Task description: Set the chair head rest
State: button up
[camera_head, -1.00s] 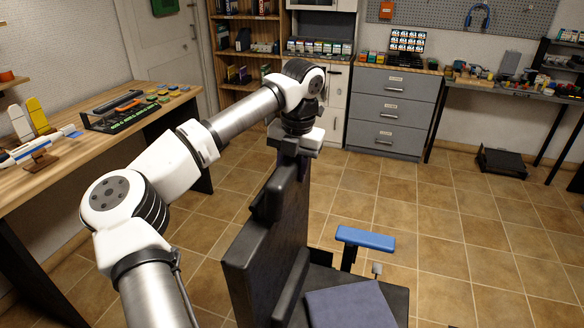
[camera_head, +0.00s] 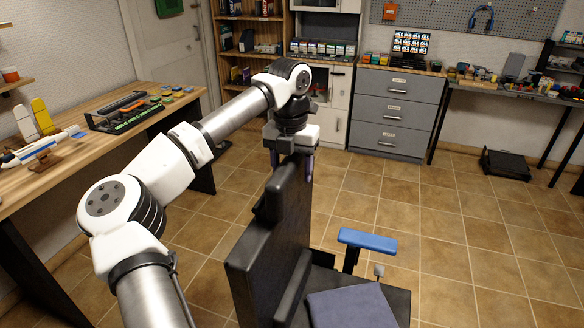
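The black chair (camera_head: 262,262) stands at the bottom centre, with its back seen from the side and a grey seat cushion (camera_head: 350,306). Its dark head rest (camera_head: 290,190) stands at the top of the back. My gripper (camera_head: 291,168) points down right at the top of the head rest. Its two fingers are spread apart, one to the left and one to the right of the upper end. Whether they touch it I cannot tell. The far side of the head rest is hidden.
A blue armrest (camera_head: 368,240) sticks up at the chair's right side. A wooden desk (camera_head: 60,165) with a model plane is on the left. Grey drawers (camera_head: 396,112) and a workbench (camera_head: 505,90) are at the back.

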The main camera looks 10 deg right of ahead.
notch_tip(320, 180, up, 14)
jog(key=b, duration=0.1)
jog(key=shift+b, duration=0.4)
jog(key=shift+a+f, duration=0.1)
